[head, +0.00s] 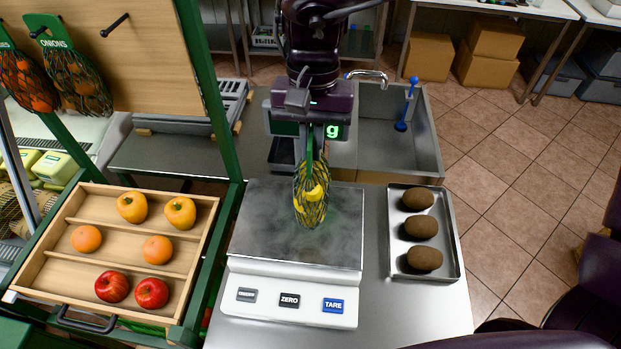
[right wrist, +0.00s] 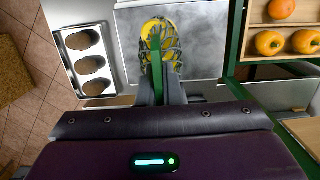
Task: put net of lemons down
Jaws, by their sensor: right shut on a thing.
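The net of lemons (head: 312,200) is a dark green mesh bag with yellow fruit and a green strap at its top. My right gripper (head: 318,143) comes from the back of the head view and is shut on the strap. The net hangs upright over the steel plate of the scale (head: 270,225); I cannot tell whether its bottom touches the plate. In the right wrist view the net (right wrist: 172,50) sits just beyond the fingers (right wrist: 158,88), over the plate. My left gripper is not in view.
A tray (head: 395,262) with brown potato-like items stands right of the scale. A wooden crate (head: 210,222) with peppers, oranges and apples is at left. A sink (head: 385,152) with a tap lies behind. Nets hang on a board at upper left. The plate around the net is bare.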

